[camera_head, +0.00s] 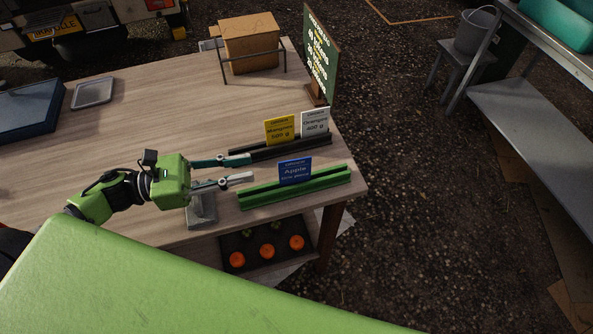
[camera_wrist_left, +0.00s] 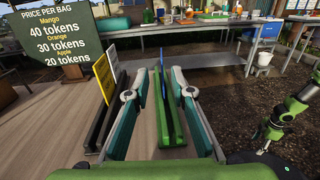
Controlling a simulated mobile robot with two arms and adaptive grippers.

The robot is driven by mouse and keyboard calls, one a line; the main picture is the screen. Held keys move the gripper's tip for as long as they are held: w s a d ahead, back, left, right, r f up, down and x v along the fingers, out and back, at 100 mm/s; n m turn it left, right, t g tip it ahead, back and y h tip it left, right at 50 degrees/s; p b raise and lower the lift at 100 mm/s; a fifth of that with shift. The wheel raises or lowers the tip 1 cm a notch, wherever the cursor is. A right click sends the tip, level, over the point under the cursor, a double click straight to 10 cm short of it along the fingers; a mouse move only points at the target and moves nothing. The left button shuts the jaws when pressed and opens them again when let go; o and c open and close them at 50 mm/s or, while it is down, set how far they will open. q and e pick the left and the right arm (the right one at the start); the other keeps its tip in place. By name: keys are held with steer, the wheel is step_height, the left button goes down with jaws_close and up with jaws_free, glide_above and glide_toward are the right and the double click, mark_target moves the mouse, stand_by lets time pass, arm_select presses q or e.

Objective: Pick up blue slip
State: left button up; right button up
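The blue slip (camera_head: 295,171), marked Apple, stands upright in the green rail holder (camera_head: 310,187) near the table's front right corner. In the left wrist view the slip (camera_wrist_left: 162,83) shows nearly edge-on, between the finger lines and ahead of the palm. My left gripper (camera_head: 251,168) is open and empty, its two fingers apart and pointing right. Its fingertips are left of the slip in the head view, with a visible gap. The left gripper (camera_wrist_left: 160,74) also shows in the left wrist view.
A yellow Mangoes slip (camera_head: 280,131) and a white Oranges slip (camera_head: 315,122) stand in a black holder (camera_head: 290,149) close behind. A price board (camera_head: 320,55) and wooden box (camera_head: 250,42) are farther back. A fruit tray (camera_head: 267,264) is below the table edge.

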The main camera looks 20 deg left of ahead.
mark_target(295, 161)
arm_select(q)
steer(key=x, duration=0.5)
steer(key=shift+w+d+r+p, duration=0.1)
steer(key=shift+d+r+p, duration=0.1)
steer(key=shift+d+p, duration=0.15)
steer(key=p+x, duration=0.1)
steer(key=x, duration=0.1)
steer(key=p+x, duration=0.1)
steer(key=x, duration=0.2)
steer(key=shift+d+f, duration=0.2)
steer(key=shift+f, duration=0.05)
steer(key=shift+w+d+f, duration=0.1)
steer(key=shift+w+d, duration=0.15)
steer(key=shift+d, duration=0.1)
jaws_close()
